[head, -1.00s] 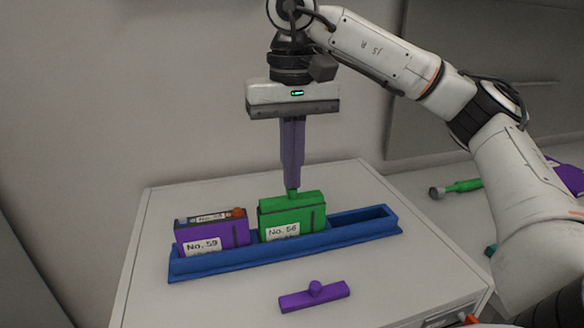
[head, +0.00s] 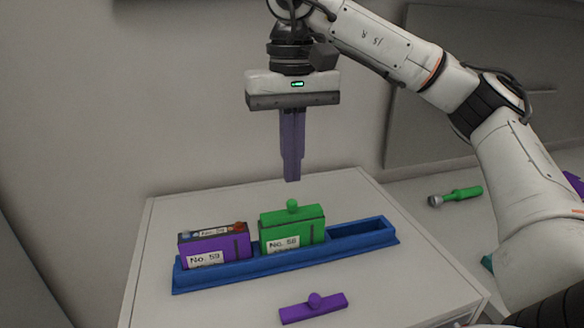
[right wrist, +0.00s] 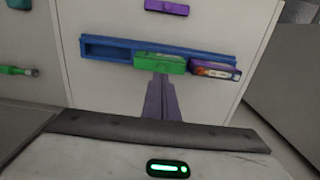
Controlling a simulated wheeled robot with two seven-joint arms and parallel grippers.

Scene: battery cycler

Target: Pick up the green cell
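My left gripper is in neither view.
A purple cell (head: 214,246) labelled No. 59 stands left of the green cell in the rack. The right slot of the rack (head: 358,229) is empty. A purple bar with a knob (head: 313,308) lies in front. A green-handled tool (head: 456,196) lies on the right surface.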

